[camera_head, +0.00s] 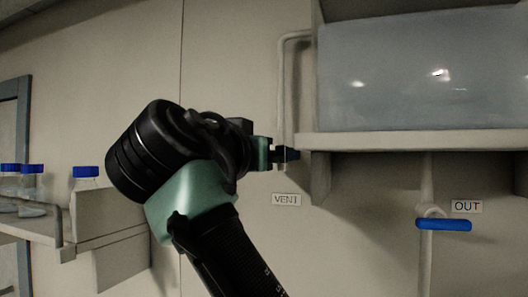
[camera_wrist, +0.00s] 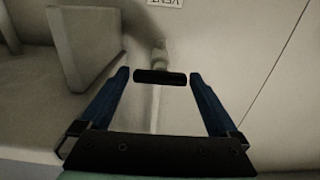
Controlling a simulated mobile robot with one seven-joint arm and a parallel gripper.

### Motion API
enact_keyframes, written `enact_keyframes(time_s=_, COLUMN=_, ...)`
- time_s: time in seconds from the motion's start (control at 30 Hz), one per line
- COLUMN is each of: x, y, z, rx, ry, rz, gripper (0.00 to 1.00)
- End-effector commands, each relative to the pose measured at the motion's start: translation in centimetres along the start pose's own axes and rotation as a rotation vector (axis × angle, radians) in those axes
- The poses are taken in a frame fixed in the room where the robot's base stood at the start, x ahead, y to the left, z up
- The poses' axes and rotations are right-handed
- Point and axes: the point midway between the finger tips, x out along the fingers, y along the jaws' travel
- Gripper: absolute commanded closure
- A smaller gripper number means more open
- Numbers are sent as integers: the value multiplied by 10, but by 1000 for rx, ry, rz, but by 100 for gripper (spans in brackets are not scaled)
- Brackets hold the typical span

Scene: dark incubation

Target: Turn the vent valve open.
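The vent valve's dark bar handle (camera_wrist: 160,77) shows in the wrist view, mounted on a pale pipe (camera_wrist: 156,108). The bar lies crosswise to the pipe. My gripper (camera_wrist: 159,76) is open, with one blue finger beyond each end of the bar and a narrow gap at each side. I cannot tell whether the fingertips reach the bar's depth. In the head view my gripper (camera_head: 290,155) is at the vent pipe (camera_head: 284,85), just above the VENT label (camera_head: 286,199); it hides the handle there. The label also shows upside down in the wrist view (camera_wrist: 165,3).
A shelf (camera_head: 420,141) carrying a grey translucent tank (camera_head: 420,70) is right of my gripper, with a bracket (camera_head: 320,178) close by. A second valve with a blue handle (camera_head: 443,224) is beside the OUT label (camera_head: 467,206). Blue-capped bottles (camera_head: 86,174) stand at left.

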Motion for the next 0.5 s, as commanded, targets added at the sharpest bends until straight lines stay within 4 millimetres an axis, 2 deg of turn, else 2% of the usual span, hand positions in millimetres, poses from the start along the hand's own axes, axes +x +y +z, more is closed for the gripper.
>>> enact_keyframes(time_s=0.03, x=0, y=0, z=0, rx=0, ry=0, rz=0, gripper=14)
enact_keyframes(time_s=0.37, x=0, y=0, z=0, rx=0, ry=0, rz=0, gripper=73)
enact_keyframes(time_s=0.5, x=0, y=0, z=0, rx=-4, ry=0, rz=0, gripper=73)
